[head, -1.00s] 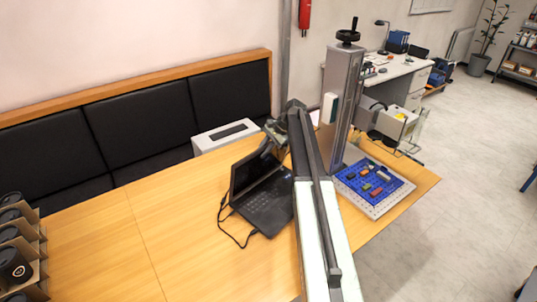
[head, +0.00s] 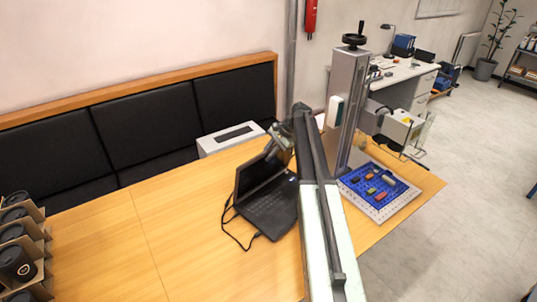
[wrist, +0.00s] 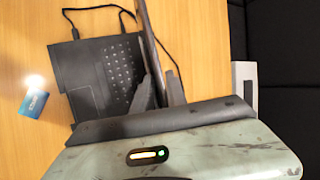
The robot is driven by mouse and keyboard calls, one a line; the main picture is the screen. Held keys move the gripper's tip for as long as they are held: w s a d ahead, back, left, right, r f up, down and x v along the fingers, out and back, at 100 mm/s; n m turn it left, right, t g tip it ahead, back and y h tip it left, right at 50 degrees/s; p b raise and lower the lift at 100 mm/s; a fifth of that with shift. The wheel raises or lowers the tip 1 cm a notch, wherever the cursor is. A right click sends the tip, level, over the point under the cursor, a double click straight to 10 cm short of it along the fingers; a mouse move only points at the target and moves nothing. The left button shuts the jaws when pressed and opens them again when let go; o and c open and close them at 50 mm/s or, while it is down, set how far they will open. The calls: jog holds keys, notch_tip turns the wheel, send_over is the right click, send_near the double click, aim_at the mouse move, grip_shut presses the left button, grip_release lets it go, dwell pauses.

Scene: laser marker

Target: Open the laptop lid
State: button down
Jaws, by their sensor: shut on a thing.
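The black laptop (head: 270,208) stands on the wooden table with its keyboard showing. Its lid (head: 254,174) is raised and stands steeply up from the base. My gripper (head: 280,150) is at the lid's upper right corner and is shut on the lid. My arm partly hides the right side of the laptop. In the wrist view the keyboard base (wrist: 105,75) lies at upper left, and the lid (wrist: 163,50) shows nearly edge-on as a dark strip running into my gripper (wrist: 162,100). The fingertips are hard to tell from the lid there.
A cable (head: 229,232) lies left of the laptop. A blue card (wrist: 33,103) lies beside the base. A marker column (head: 346,110) and a blue tray of parts (head: 378,190) stand at right. Cups (head: 18,262) are at far left. The table's left middle is clear.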

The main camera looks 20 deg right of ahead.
jog(key=shift+w+a, duration=0.1)
jog(key=c, duration=1.6)
grip_release()
jog(key=shift+r, duration=0.1)
jog(key=p+v, duration=0.6)
jog(key=v, duration=0.1)
jog(key=shift+r+p, duration=0.35)
jog(key=shift+d, duration=0.2)
jog(key=shift+f, duration=0.1)
